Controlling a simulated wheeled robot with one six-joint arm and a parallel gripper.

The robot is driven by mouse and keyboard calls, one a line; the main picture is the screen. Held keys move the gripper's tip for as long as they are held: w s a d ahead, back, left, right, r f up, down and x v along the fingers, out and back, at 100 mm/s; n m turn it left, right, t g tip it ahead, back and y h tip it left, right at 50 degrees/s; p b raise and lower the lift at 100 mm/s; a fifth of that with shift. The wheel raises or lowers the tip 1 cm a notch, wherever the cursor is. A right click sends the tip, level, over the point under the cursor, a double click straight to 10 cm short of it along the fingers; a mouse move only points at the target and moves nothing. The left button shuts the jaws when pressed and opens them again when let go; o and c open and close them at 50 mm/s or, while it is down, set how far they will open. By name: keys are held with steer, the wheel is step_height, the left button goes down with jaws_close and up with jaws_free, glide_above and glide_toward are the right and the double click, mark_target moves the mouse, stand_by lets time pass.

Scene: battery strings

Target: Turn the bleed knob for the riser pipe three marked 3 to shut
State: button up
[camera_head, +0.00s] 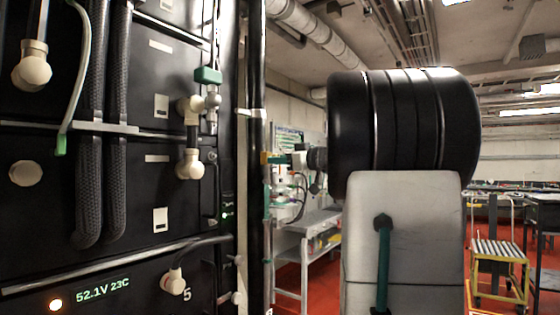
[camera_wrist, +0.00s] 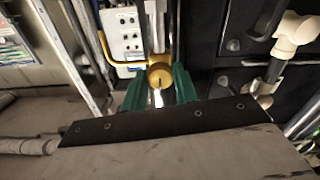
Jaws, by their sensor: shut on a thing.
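A small brass knob (camera_wrist: 160,76) with a dark slot sits between the two green fingers of my gripper (camera_wrist: 160,90) in the wrist view. The fingers are shut on it from both sides. In the head view my gripper (camera_head: 275,159) reaches left to a vertical pipe (camera_head: 255,130) beside the battery rack, and a bit of the brass knob (camera_head: 264,158) shows at the fingertips. The mark 3 is not readable in either view, and I cannot tell which way the knob's slot means open or shut.
The black battery rack (camera_head: 130,165) with cream elbow fittings (camera_head: 190,163), hoses and a green-topped valve (camera_head: 208,75) stands at left. A label 5 and a lit display show low on it. A grey bench (camera_head: 318,222) and a yellow step stool (camera_head: 497,255) stand behind on red floor.

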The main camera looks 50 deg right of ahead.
steer(key=shift+m, duration=17.8)
steer(key=o, duration=1)
steer(key=shift+c, duration=0.2)
